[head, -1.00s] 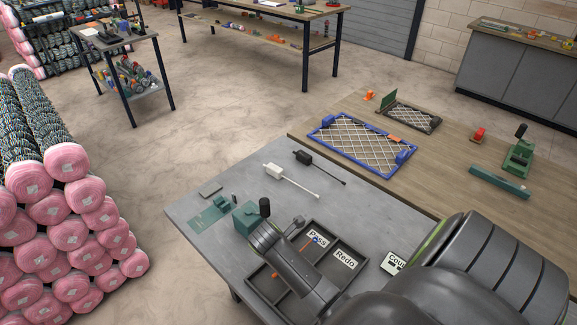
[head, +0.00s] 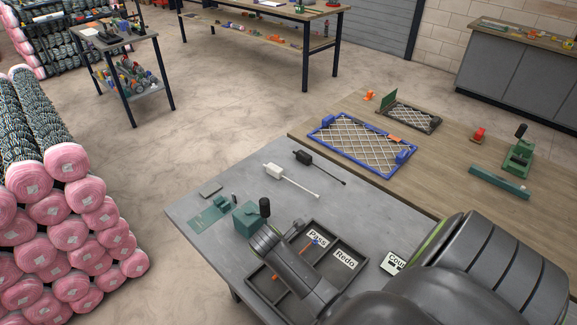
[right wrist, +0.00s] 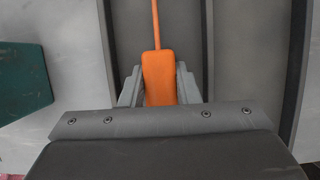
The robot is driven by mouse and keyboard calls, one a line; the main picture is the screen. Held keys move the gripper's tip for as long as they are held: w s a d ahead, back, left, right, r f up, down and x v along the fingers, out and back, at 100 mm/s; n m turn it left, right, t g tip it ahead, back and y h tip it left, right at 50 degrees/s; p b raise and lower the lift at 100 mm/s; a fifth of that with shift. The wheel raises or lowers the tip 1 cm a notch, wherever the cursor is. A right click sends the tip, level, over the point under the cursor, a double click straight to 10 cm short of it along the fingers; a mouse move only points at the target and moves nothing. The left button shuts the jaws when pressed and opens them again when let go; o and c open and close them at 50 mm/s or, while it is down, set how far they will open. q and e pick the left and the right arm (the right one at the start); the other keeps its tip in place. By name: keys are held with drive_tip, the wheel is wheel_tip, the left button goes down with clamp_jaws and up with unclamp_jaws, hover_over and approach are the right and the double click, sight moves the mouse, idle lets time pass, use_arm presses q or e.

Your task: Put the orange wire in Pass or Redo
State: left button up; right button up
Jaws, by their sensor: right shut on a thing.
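The orange wire has a block-shaped orange handle (right wrist: 158,76) and a thin orange rod (right wrist: 156,22). My right gripper (right wrist: 160,84) is shut on the handle, a finger on each side. In the head view the rod (head: 306,248) shows beside my right arm, with a blue bit near its far end; the middle is hidden by the arm. The wire lies along the Pass compartment of the dark tray (head: 352,244), over or in it; I cannot tell whether it touches the floor. The Pass label (head: 318,238) and Redo label (head: 345,261) are at the far end. My left gripper is not in view.
A teal box (head: 246,216) with a dark knob stands left of the tray. A white wire (head: 290,180) and a black wire (head: 320,167) lie farther back on the grey table. A white sign (head: 393,263) is right of the tray. Bare table lies behind the tray.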

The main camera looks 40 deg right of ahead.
drive_tip(key=o, duration=1.1)
drive_tip(key=p+v, duration=0.2)
drive_tip(key=v, duration=1.5)
drive_tip(key=shift+r+p, duration=0.2)
drive_tip(key=shift+p, duration=0.1)
drive_tip(key=shift+a+f, duration=0.1)
drive_tip(key=shift+f, duration=0.05)
